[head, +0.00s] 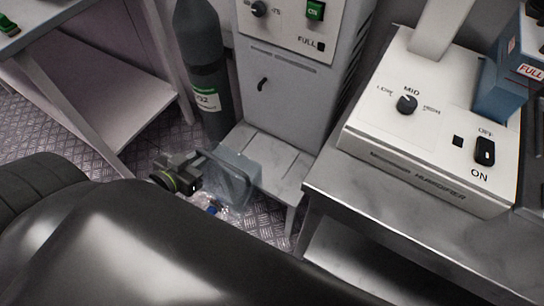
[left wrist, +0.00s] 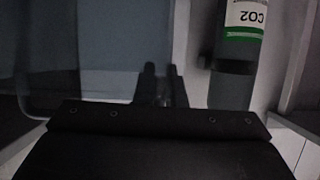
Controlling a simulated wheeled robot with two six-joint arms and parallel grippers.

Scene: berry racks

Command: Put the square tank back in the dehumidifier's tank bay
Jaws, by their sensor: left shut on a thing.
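The clear, bluish square tank (head: 236,176) is in front of the low shelf under the dehumidifier (head: 290,88). My left gripper (head: 198,166) is shut on the tank's left side. The dehumidifier is a pale grey cabinet with a knob, a green switch and a FULL lamp; a small dark handle shows on its front. I cannot make out the opening of its tank bay. In the dark left wrist view, my gripper's fingers (left wrist: 162,84) point forward in front of pale blue surfaces. My right gripper is not in view.
A dark CO2 cylinder (head: 204,75) stands left of the dehumidifier. A bench at right carries a white humidifier (head: 425,120) and a blue container (head: 508,85) marked FULL. A clear crumpled item (head: 215,208) with a blue part lies low beside the tank. A pale table stands at left.

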